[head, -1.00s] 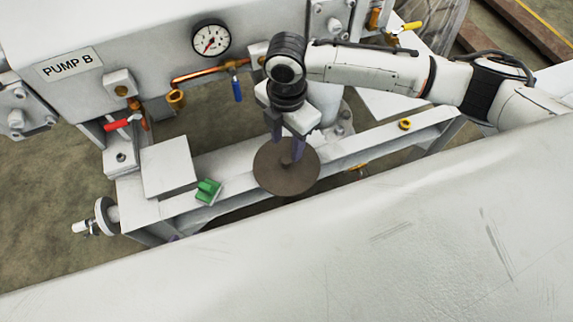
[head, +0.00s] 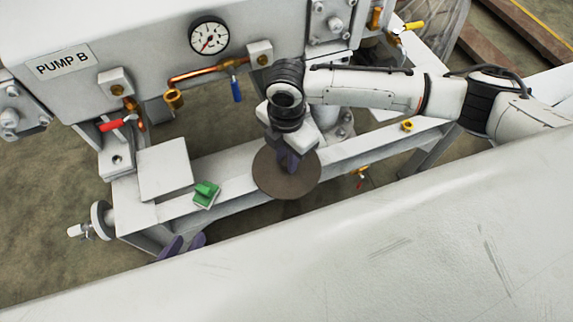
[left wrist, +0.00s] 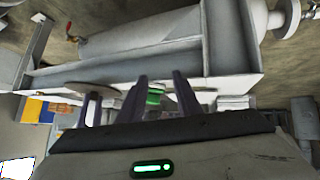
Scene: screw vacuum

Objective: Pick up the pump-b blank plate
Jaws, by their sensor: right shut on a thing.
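The blank plate, a round dark brown disc (head: 272,180), shows at the middle of the head view, over the pale frame beam. My right gripper (head: 289,160) comes down over it from behind and is shut on its middle, hiding the grip point. I cannot tell whether the disc touches the beam. My left gripper's purple fingertips (head: 183,245) show at the lower left, in front of the beam, apart from the disc.
A green block (head: 206,194) and a pale square plate (head: 165,168) sit on the beam's left part. A yellow ring (head: 407,126) lies on its right part. The pump housing (head: 150,45), with gauge (head: 208,36) and copper pipe (head: 195,76), stands behind.

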